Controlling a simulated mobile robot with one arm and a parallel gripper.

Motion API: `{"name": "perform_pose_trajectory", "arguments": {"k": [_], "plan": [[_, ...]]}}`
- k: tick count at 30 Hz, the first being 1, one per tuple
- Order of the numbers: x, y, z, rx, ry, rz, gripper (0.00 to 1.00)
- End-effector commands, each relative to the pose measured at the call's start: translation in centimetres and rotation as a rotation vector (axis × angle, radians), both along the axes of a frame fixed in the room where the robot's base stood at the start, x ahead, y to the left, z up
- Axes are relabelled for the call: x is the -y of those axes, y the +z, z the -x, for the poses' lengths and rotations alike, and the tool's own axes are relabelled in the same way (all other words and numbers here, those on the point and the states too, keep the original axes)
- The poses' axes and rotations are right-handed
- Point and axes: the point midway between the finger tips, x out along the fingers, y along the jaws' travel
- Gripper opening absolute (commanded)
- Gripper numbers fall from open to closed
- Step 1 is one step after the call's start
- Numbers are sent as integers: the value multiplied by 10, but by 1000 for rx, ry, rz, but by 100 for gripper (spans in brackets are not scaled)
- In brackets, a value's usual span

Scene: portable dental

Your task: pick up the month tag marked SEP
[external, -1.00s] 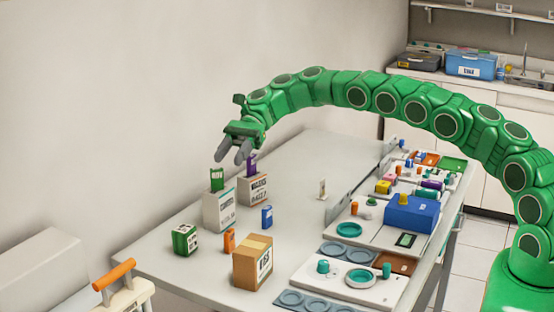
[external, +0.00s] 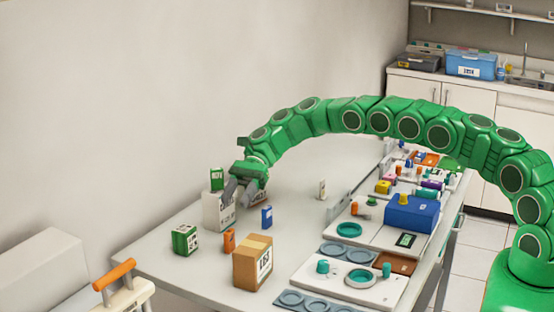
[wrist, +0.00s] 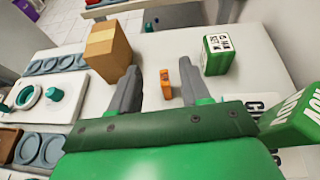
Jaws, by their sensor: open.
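No lettering reading SEP is legible, so I cannot tell which tag it is. A small orange tag (external: 229,240) stands on the table; in the wrist view the orange tag (wrist: 166,86) shows between my fingers, beyond them. A blue tag (external: 267,217) stands to its right in the external view. A green tag (external: 217,179) stands on a white box (external: 212,212); in the wrist view this green tag (wrist: 298,116) seems to read NOV. My gripper (external: 239,194), also in the wrist view (wrist: 160,70), is open and empty, beside the white box. The purple tag is hidden behind it.
A cardboard box (external: 252,263) and a green-and-white box (external: 185,239) stand near the orange tag. A small pale item (external: 322,188) stands mid-table. Trays with a blue box (external: 411,213) line the right side. The middle of the table (external: 300,220) is mostly clear.

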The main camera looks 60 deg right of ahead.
Motion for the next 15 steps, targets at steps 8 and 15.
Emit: {"name": "perform_pose_trajectory", "arguments": {"k": [8,15], "plan": [[-1,-51,0,-2,0,-2,47],[-8,-65,1,-1,2,-2,47]]}}
